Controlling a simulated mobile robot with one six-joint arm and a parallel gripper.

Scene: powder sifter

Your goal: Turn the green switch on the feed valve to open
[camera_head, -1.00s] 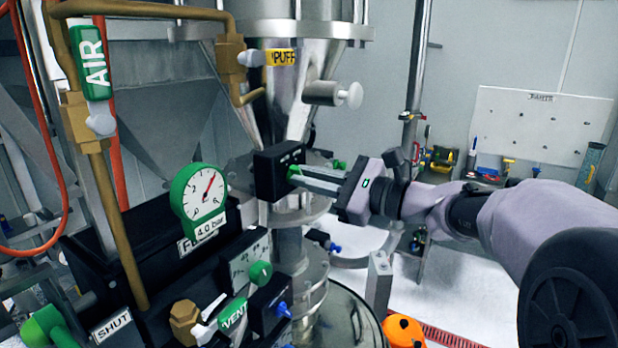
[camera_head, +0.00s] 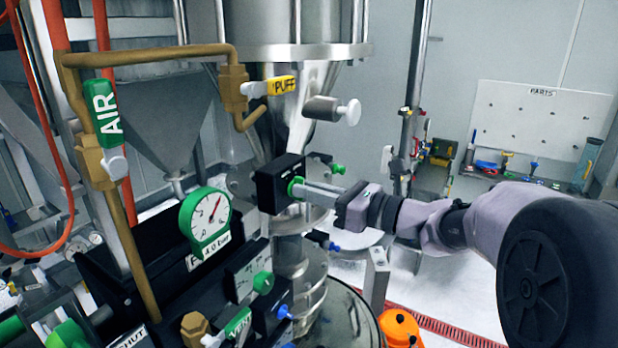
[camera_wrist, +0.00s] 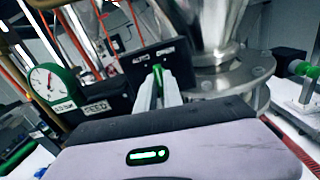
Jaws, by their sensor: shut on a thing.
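The feed valve's black switch box (camera_head: 270,190) sits at the front of the steel hopper's neck. Its green switch (camera_head: 294,187) is mostly hidden by my fingertips. My gripper (camera_head: 305,190) reaches in from the right and is shut on this switch. In the wrist view, the green switch (camera_wrist: 157,73) shows as a thin strip between my two fingertips (camera_wrist: 157,84). The black box (camera_wrist: 145,58) behind it carries two small, blurred white labels, seemingly AUTO at left and OPEN at right. The switch stands near upright between them, tilted slightly.
A green-rimmed gauge (camera_head: 208,219) and the VENT lever (camera_head: 236,323) stand at lower left. Brass pipes with the AIR lever (camera_head: 105,110) and yellow PUFF lever (camera_head: 282,85) are at left and above. A steel post (camera_head: 376,280) stands below my gripper.

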